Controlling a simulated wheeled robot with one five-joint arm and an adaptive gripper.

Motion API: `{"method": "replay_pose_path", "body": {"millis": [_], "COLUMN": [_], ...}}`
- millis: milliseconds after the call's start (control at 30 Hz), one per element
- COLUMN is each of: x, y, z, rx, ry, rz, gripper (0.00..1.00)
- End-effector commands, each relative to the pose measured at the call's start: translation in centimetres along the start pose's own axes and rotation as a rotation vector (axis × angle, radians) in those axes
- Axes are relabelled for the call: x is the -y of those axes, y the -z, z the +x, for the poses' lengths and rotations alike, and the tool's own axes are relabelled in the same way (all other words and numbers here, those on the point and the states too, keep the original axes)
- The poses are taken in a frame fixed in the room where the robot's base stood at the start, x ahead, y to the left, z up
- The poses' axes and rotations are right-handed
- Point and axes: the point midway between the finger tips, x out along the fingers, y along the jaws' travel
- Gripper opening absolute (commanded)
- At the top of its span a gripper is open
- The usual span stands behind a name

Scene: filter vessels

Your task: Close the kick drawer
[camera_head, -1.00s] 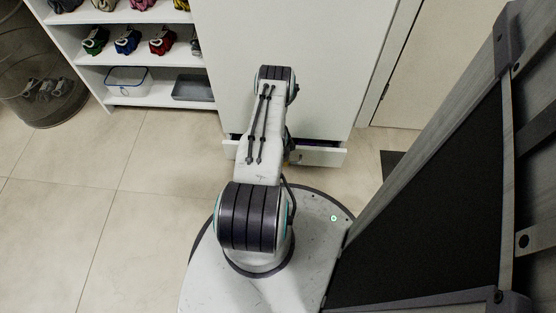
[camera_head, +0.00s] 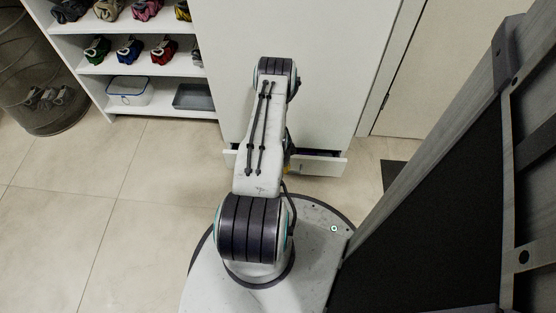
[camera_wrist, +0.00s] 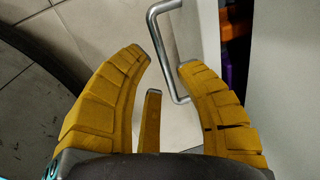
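The kick drawer (camera_head: 322,167) is a low white drawer at the foot of the tall white cabinet (camera_head: 330,80) and stands partly open. In the wrist view its white front (camera_wrist: 209,28) runs along the right, with orange and purple contents behind it. A bent metal handle (camera_wrist: 161,48) stands out from the front. My gripper (camera_wrist: 165,62) has yellow fingers, spread open. The handle bar passes by the fingertips, close to the right finger; I cannot tell whether they touch. In the head view my arm hides most of the gripper and the drawer's middle.
A white shelf unit (camera_head: 100,70) with small bags, a clear box (camera_head: 130,91) and a grey tray (camera_head: 194,97) stands on the left, beside a dark mesh bin (camera_head: 45,85). A dark-panelled frame (camera_head: 440,200) stands close on the right. The tiled floor at left is clear.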

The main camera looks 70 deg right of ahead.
Motion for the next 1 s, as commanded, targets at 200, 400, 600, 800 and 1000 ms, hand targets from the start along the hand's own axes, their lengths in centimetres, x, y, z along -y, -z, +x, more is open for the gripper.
{"method": "replay_pose_path", "body": {"millis": [200, 400, 600, 800, 1000], "x": [0.0, -0.1, -0.1, -0.1, -0.1], "y": [0.0, 0.1, 0.1, 0.1, 0.1], "z": [-3.6, -5.7, -6.8, -7.0, -7.0], "rx": [0.000, 0.000, 0.000, 0.000, 0.000], "ry": [0.001, -0.001, -0.002, -0.002, -0.001], "rz": [0.001, 0.001, 0.001, 0.001, 0.001], "gripper": [0.31, 0.31, 0.31, 0.31, 0.32]}}
